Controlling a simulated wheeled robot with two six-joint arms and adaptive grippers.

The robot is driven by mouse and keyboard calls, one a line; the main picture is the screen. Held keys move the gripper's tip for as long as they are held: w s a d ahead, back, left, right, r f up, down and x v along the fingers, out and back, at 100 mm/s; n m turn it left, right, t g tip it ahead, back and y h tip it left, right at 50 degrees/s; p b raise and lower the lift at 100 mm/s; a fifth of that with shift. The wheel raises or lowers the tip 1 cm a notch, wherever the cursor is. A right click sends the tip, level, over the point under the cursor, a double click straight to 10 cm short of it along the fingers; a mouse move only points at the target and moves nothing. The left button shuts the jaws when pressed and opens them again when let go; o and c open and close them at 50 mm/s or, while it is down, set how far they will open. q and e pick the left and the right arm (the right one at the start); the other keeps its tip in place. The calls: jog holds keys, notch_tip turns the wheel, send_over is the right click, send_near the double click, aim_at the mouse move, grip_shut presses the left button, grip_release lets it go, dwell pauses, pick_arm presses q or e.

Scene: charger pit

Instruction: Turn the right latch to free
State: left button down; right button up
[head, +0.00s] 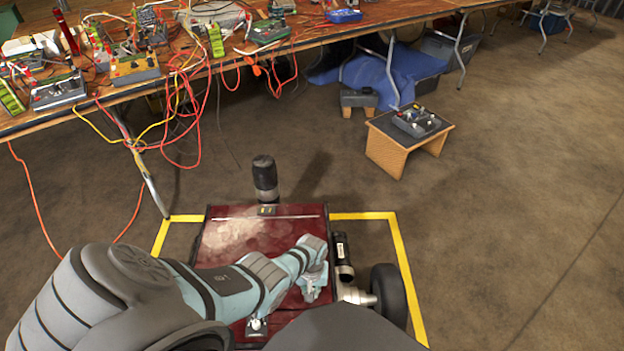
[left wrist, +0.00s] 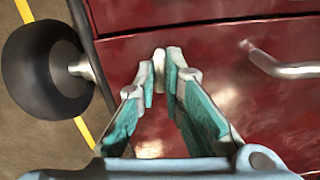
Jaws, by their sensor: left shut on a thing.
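The dark red wheeled unit (head: 240,240) stands on the floor in front of me; its red panel (left wrist: 230,100) fills much of the left wrist view. My left gripper (head: 313,290) reaches over its right side, near the black wheel (head: 388,293). In the left wrist view my left gripper (left wrist: 162,85) is shut on a small pale metal latch (left wrist: 159,62), which stands between the fingertips. The fingers hide part of the latch, so I cannot tell its exact angle. In the head view my gripper hides it. My right gripper is not in view.
Yellow tape (head: 405,265) marks the floor around the unit. A metal handle (left wrist: 285,66) sticks out from the panel. A table (head: 300,40) with tangled cables and boxes stands behind. A small stool (head: 400,150) stands at the right. Floor farther right is clear.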

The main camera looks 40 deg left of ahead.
pick_arm(q)
jog(key=shift+n, duration=0.5)
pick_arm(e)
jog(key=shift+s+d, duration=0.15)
pick_arm(q)
jog(key=shift+n, duration=0.3)
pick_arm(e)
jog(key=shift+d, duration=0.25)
